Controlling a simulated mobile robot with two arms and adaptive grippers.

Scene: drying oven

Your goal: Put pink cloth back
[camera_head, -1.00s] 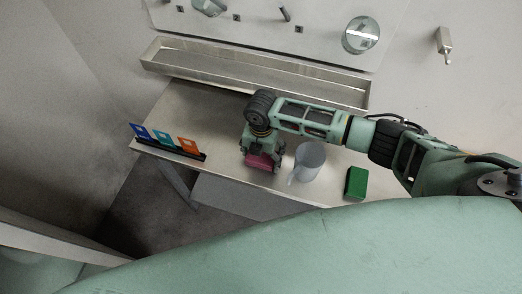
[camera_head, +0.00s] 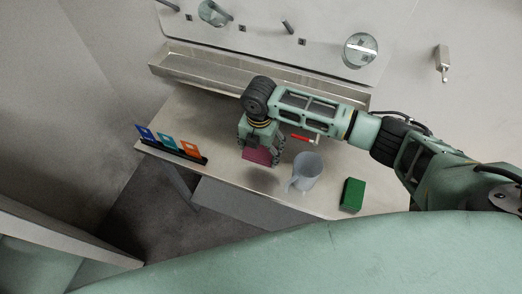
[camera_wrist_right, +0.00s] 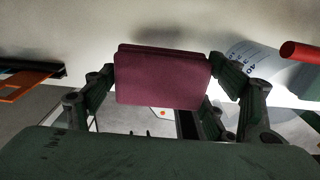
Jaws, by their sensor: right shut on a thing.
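The pink cloth (camera_head: 257,156) is a folded, dark pink rectangle. My right gripper (camera_head: 259,148) is shut on it and holds it near the table's front edge, between the card rack and the grey jug. In the right wrist view the cloth (camera_wrist_right: 162,77) sits between the two fingers of my right gripper (camera_wrist_right: 165,85), its flat face toward the camera. Its shadow on the table suggests that it is a little above the surface. My left gripper is out of view.
A grey jug (camera_head: 307,171) stands just right of the cloth, with a green block (camera_head: 352,194) further right. A red marker (camera_head: 302,138) lies behind the jug. A black rack (camera_head: 172,152) with blue, teal and orange pieces stands at left. A metal tray (camera_head: 200,72) runs along the back.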

